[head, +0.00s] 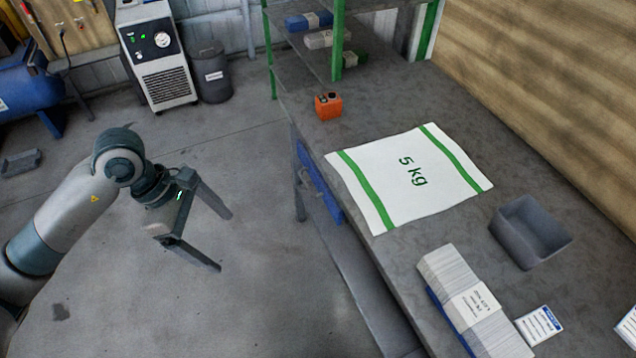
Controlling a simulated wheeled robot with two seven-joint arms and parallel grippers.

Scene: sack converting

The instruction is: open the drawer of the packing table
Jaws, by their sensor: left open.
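The packing table (395,255) fills the right half of the head view, with a grey worn top. Its blue drawer (321,183) shows as a narrow front under the table's left edge, seen at a steep angle. I cannot make out its handle clearly, and the drawer looks shut. My left gripper (226,242) is open and empty, in the air over the floor to the left of the drawer. Its two fingers are spread apart and do not touch the table. My right gripper is not in view.
On the table lie a white 5 kg sack (410,178), an orange box (328,106), a grey bin (530,232) and a stack of white sacks (474,302). A green-posted rack stands at the back. A lower shelf (365,285) runs under the table. The floor around my left gripper is clear.

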